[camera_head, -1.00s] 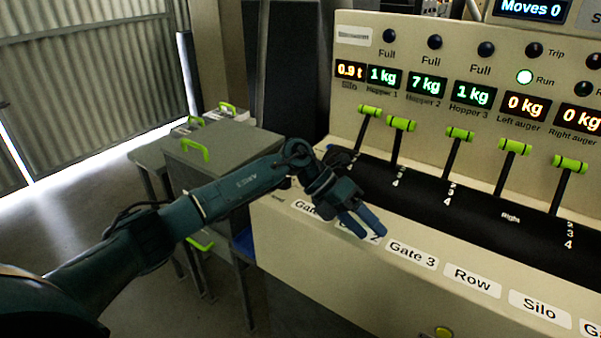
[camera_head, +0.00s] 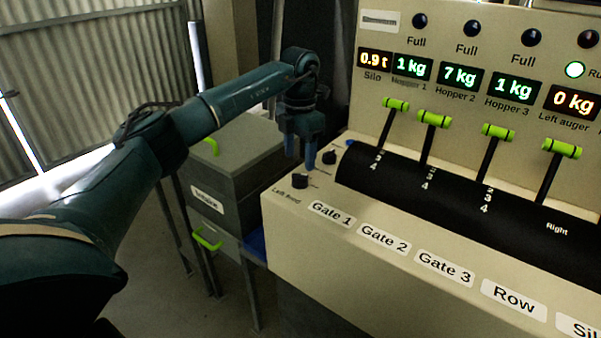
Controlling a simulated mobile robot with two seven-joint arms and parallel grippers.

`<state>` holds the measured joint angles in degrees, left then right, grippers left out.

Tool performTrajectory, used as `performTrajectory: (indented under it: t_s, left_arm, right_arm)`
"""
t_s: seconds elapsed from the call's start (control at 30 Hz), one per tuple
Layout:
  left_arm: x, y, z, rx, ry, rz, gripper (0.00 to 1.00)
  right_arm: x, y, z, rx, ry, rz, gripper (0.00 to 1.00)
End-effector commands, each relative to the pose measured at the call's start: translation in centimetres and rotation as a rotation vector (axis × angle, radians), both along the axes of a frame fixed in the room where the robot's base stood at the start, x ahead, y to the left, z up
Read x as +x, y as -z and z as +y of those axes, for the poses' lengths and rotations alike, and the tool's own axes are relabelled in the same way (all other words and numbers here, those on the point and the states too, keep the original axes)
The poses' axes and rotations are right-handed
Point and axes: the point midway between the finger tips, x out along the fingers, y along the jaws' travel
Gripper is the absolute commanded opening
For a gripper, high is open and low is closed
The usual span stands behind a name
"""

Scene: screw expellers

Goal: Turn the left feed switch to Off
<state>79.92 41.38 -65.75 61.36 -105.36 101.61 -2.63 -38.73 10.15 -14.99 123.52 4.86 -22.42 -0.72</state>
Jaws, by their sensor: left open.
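A small black rotary knob (camera_head: 300,181) sits on the left end of the cream console's top, beside a small label that appears to read "Left feed". I take it as the left feed switch; its setting is too small to read. A second black knob (camera_head: 329,157) sits behind it to the right. My left gripper (camera_head: 304,160) points down just above and behind the first knob, open, with its two blue fingers a little apart and nothing between them. I cannot tell whether a fingertip touches the knob. My right gripper is not in view.
Several green-handled levers (camera_head: 433,119) rise from a black curved strip right of the knobs. Labels such as Gate 1 (camera_head: 331,213) line the console's front. The display panel (camera_head: 458,77) stands behind. A grey cabinet (camera_head: 232,180) stands left of the console.

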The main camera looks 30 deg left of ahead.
Motion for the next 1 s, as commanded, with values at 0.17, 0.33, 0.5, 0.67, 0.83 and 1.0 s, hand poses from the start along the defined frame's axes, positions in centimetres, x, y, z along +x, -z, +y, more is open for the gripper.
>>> performTrajectory:
  t_s: [0.17, 0.33, 0.5, 0.67, 0.83, 1.0]
  left_arm:
    - [-0.1, 3.4, 0.0, 0.0, 0.0, 0.002, 0.57]
    - [0.0, 5.3, -0.1, -0.001, 0.001, 0.0, 0.57]
    - [0.0, 6.0, -0.1, -0.002, 0.001, -0.002, 0.57]
    - [0.0, 6.0, -0.1, -0.002, 0.001, -0.002, 0.57]
    - [0.0, 5.9, -0.1, -0.002, 0.001, -0.002, 0.48]
    - [0.0, 5.9, -0.1, -0.002, 0.001, -0.002, 0.35]
  right_arm:
    - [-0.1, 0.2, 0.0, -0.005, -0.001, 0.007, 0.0]
    - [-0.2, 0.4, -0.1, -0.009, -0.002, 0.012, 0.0]
    - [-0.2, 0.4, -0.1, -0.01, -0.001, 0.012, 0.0]
    - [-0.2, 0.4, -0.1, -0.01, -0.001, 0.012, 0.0]
    - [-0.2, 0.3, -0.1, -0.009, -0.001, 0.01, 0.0]
    - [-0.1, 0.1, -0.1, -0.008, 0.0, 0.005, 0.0]
